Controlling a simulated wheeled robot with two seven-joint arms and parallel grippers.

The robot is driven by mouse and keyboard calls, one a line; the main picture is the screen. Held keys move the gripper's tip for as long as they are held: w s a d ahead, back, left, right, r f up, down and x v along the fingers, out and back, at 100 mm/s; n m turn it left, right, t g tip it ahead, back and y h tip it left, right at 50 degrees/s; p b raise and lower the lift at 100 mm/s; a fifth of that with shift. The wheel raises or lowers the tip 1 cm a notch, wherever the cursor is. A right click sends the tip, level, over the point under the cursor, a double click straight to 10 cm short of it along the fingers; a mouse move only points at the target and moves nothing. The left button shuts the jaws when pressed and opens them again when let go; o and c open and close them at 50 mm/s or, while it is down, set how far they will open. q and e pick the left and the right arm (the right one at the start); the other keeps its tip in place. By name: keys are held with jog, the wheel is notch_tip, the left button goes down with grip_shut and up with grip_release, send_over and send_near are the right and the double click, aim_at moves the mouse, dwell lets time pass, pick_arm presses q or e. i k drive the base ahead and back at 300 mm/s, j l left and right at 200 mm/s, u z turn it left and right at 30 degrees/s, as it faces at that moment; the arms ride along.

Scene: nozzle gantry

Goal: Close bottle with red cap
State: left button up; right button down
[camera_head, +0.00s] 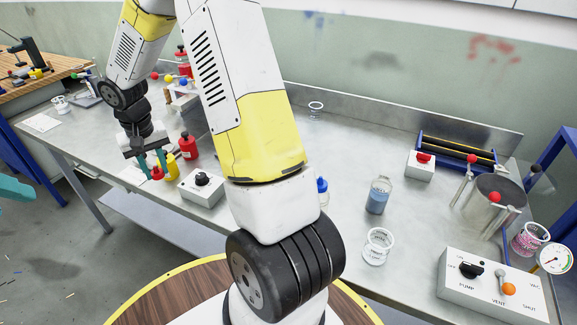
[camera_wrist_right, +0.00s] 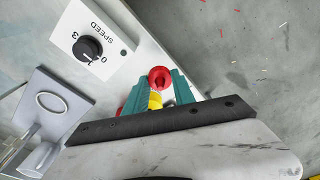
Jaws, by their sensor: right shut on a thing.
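My right gripper (camera_head: 152,168) is at the left of the bench, its teal fingers pointing down and shut on a small red cap (camera_head: 157,173). In the right wrist view the red cap (camera_wrist_right: 159,78) sits between the fingertips (camera_wrist_right: 160,84), with a yellow part (camera_wrist_right: 155,100) beside it. A yellow bottle (camera_head: 172,165) stands right by the fingers, and a red bottle (camera_head: 189,147) stands behind it. I cannot tell whether the held cap touches a bottle. A teal piece of my left gripper (camera_head: 14,190) shows at the left edge; its jaws are cut off.
A white knob box (camera_head: 203,188) stands right of the bottles; its SPEED dial (camera_wrist_right: 90,47) shows in the wrist view. A beaker (camera_head: 377,246), a blue-filled bottle (camera_head: 378,196) and a pump control box (camera_head: 490,285) stand farther right. The bench's front edge is close to the gripper.

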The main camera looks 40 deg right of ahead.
aim_at(380, 189)
jog(key=k+l, duration=0.75)
jog(key=k, duration=0.15)
jog(key=k+l, duration=0.75)
jog(key=k, duration=0.15)
jog(key=k+l+z, duration=0.15)
jog(key=l, duration=0.15)
jog(key=k+l+z, duration=0.1)
jog(key=l, duration=0.2)
